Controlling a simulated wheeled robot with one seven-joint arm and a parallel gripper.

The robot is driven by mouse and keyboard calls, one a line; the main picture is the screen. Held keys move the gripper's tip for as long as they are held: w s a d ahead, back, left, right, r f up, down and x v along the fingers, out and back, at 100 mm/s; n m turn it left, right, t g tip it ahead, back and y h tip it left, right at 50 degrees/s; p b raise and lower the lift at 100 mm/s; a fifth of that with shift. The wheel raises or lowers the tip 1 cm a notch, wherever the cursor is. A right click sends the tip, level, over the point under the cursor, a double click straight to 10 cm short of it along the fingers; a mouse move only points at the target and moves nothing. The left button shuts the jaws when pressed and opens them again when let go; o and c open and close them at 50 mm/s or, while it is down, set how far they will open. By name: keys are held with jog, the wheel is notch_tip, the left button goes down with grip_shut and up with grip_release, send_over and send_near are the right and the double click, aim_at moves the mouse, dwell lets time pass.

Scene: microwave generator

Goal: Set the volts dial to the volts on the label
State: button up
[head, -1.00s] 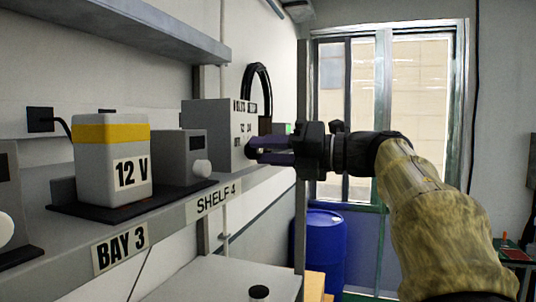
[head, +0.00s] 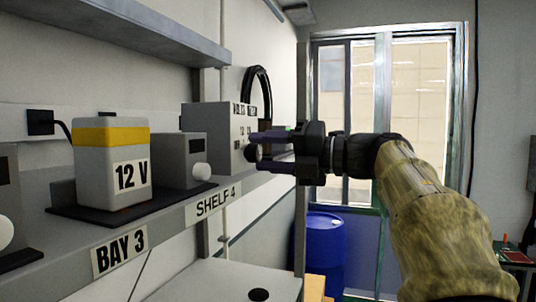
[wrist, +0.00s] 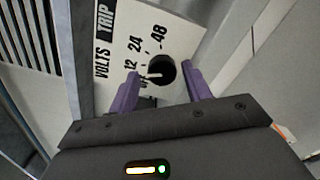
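The volts dial is a round black knob (wrist: 166,70) with a white pointer, on a white panel (wrist: 118,20) marked VOLTS, TRIP, 12, 24 and 48. Its pointer is aimed left, near the 12; a marking below the 12 is partly hidden. In the head view the dial (head: 251,153) is on the grey box (head: 205,119). My gripper (wrist: 160,90) is open, its purple fingers on either side of the dial with gaps. It also shows in the head view (head: 256,151). The label (head: 131,175) on the yellow-banded white block reads 12 V.
The block (head: 96,161) stands on a black mat on the shelf, beside a smaller grey box (head: 173,153) with a white knob. Shelf signs read BAY 3 (head: 120,250) and SHELF 4 (head: 212,206). A black cable loop hangs behind the dial box. A blue barrel (head: 325,245) stands below.

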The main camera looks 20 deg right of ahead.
jog(key=shift+w+f, duration=0.1)
jog(key=shift+f, duration=0.15)
jog(key=shift+n, duration=0.3)
